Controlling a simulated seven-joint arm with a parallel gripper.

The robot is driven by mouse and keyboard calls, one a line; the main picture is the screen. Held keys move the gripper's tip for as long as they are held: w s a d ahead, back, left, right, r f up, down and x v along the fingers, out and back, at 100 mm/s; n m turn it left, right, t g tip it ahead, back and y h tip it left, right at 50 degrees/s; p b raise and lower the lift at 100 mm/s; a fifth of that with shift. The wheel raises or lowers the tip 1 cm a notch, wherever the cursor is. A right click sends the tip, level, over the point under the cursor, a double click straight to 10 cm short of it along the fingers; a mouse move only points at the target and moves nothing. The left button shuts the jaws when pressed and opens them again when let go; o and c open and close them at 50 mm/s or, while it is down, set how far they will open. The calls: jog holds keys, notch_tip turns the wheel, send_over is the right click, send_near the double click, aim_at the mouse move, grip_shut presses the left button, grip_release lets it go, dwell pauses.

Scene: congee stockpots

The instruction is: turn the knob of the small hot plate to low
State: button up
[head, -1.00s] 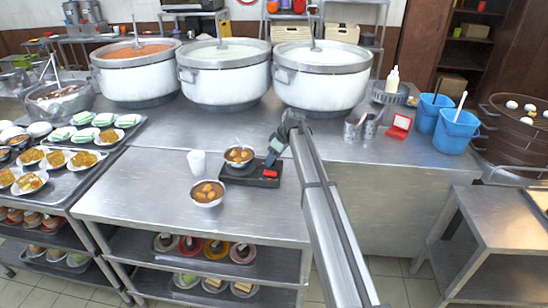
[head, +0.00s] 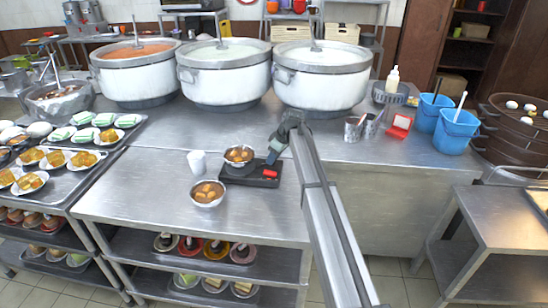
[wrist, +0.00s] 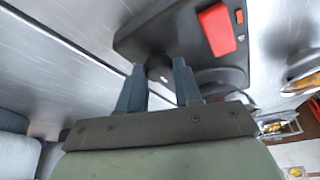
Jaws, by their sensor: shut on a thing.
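The small hot plate (head: 262,182) is a low black unit on the steel table, with a metal bowl of food (head: 239,156) on its burner. In the wrist view its black body (wrist: 185,30) fills the upper middle, with the round dark burner (wrist: 222,80) to the right. The dark round knob (wrist: 159,67) has a small pale mark; I cannot tell its setting. My gripper (wrist: 159,76) is shut on the knob, one blue-grey finger on each side. In the head view my gripper (head: 271,160) points down at the hot plate, hiding the knob.
Large stockpots (head: 322,80) line the back. Two blue buckets (head: 457,130) stand at right.

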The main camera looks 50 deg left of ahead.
jog(key=m, duration=0.2)
jog(key=m+t, duration=0.1)
jog(key=m, duration=0.1)
jog(key=shift+s+t, duration=0.2)
jog(key=shift+t, duration=0.1)
jog(key=m, duration=0.2)
jog(key=m+t, duration=0.1)
jog(key=m, duration=0.1)
jog(key=shift+s+t, duration=0.1)
jog(key=shift+t, duration=0.2)
jog(key=m+t+h, duration=0.1)
jog(key=m, duration=0.4)
jog(key=shift+s+a, duration=0.1)
jog(key=shift+a, duration=0.05)
jog(key=shift+a+m+t+h, duration=0.1)
jog(key=shift+m+t+h, duration=0.3)
jog(key=shift+m, duration=0.75)
jog(key=shift+m+t+h, duration=0.3)
jog(key=shift+m+t, duration=0.1)
jog(key=shift+m, duration=0.75)
jog(key=o, duration=1)
jog(key=shift+o, duration=0.2)
